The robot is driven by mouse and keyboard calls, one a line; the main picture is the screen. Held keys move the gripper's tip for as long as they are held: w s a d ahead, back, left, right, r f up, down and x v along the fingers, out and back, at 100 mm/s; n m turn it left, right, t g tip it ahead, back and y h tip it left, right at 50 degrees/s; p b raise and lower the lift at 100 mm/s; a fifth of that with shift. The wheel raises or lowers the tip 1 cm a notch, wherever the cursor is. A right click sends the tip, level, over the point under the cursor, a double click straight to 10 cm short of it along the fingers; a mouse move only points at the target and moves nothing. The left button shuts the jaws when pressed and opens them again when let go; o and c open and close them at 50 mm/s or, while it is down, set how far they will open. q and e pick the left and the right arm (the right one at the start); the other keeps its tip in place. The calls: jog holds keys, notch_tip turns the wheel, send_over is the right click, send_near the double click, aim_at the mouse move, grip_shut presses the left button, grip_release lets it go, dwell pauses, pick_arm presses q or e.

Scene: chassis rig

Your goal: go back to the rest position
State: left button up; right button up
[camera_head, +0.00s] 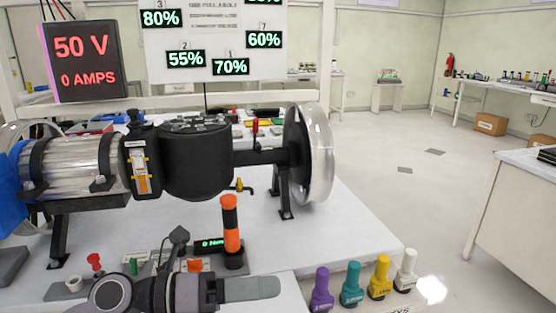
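My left gripper (250,289) is low in the head view, over the front part of the white table (345,230). Its arm comes in from the lower left and the grey fingers point right. I see the fingers from the side, so the gap between them does not show. No held thing is visible at the fingertips. An orange and black upright handle (231,225) stands just behind the gripper. The chassis rig (195,155), with its black central housing and clear wheel (318,155), lies across the table behind. My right gripper is not in view.
Purple (321,290), teal (351,285), yellow (380,277) and white (406,270) plugs stand at the table's front right edge. A red 50 V display (83,60) is at the upper left. Open floor (420,190) lies to the right, before another table (520,210).

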pick_arm(q)
jog(key=w+a+r+n+t+y, duration=0.25)
jog(key=a+r+n+t, duration=0.25)
jog(key=n+t, duration=0.95)
jog(key=w+a+f+n+y, duration=0.1)
jog(key=a+f+n+y, duration=0.85)
jog(key=n+y, duration=0.55)
jog(key=s+a+f+n+g, duration=0.55)
jog(key=s+f+n, duration=0.2)
jog(key=f, duration=0.35)
jog(key=s+f+n+g, duration=0.2)
jog(key=s+f+g, duration=0.2)
jog(key=s, duration=0.3)
jog(key=s+f+n+g, duration=0.1)
jog(key=s+f+g, duration=0.3)
jog(key=s, duration=0.4)
jog(key=w+d+t+h+p, duration=0.2)
jog(key=w+t+p, duration=0.4)
jog(key=p, duration=0.3)
jog(key=shift+d+r+p, duration=0.2)
jog(key=shift+d+p, duration=0.1)
jog(key=shift+p, duration=0.05)
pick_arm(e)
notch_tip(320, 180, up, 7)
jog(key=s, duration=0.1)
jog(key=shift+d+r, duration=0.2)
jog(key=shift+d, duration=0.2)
